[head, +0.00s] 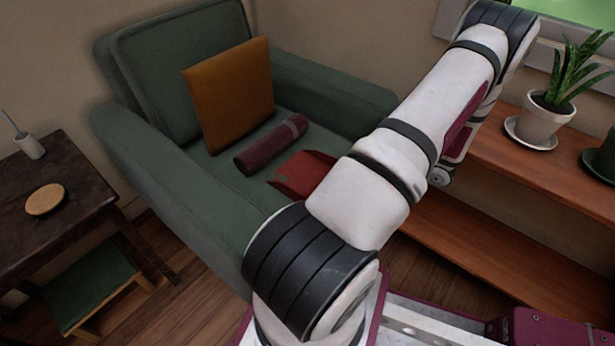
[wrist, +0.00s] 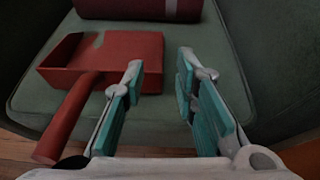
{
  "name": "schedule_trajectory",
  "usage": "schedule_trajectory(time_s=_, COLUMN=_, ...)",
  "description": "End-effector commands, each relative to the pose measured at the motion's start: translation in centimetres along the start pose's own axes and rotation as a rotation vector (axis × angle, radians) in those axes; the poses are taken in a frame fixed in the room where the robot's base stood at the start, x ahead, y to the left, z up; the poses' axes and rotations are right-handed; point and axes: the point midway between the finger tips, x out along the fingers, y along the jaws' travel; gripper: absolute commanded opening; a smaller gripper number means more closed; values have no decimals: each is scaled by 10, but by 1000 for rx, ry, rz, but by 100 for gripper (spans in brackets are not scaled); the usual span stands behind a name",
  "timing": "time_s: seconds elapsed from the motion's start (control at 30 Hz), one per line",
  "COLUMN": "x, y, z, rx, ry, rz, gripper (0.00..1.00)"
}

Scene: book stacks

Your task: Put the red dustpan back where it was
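The red dustpan (head: 303,174) lies on the green seat of the armchair, partly hidden by my arm in the head view. In the wrist view the dustpan (wrist: 118,48) is at the upper left, with its handle (wrist: 68,118) pointing down and to the left. My gripper (wrist: 163,65) is open, with teal pads and nothing between its fingers. Its left finger overlaps the right part of the pan in the wrist view; whether they touch I cannot tell. The gripper is hidden behind my arm in the head view.
A dark red cylinder (head: 271,146) lies behind the dustpan, near an orange cushion (head: 229,93) on the armchair (head: 156,143). A dark side table (head: 84,188) stands at left, over a green-topped stool (head: 92,288). A wooden shelf (head: 520,160) with potted plants is at right.

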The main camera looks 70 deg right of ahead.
Motion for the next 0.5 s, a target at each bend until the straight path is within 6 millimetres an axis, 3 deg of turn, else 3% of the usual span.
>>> schedule_trajectory(time_s=0.17, x=6, y=-4, z=-13, rx=31, ry=-6, rz=-31, gripper=27)
schedule_trajectory(time_s=0.5, x=67, y=-5, z=-13, rx=29, ry=-5, rz=-29, gripper=27)
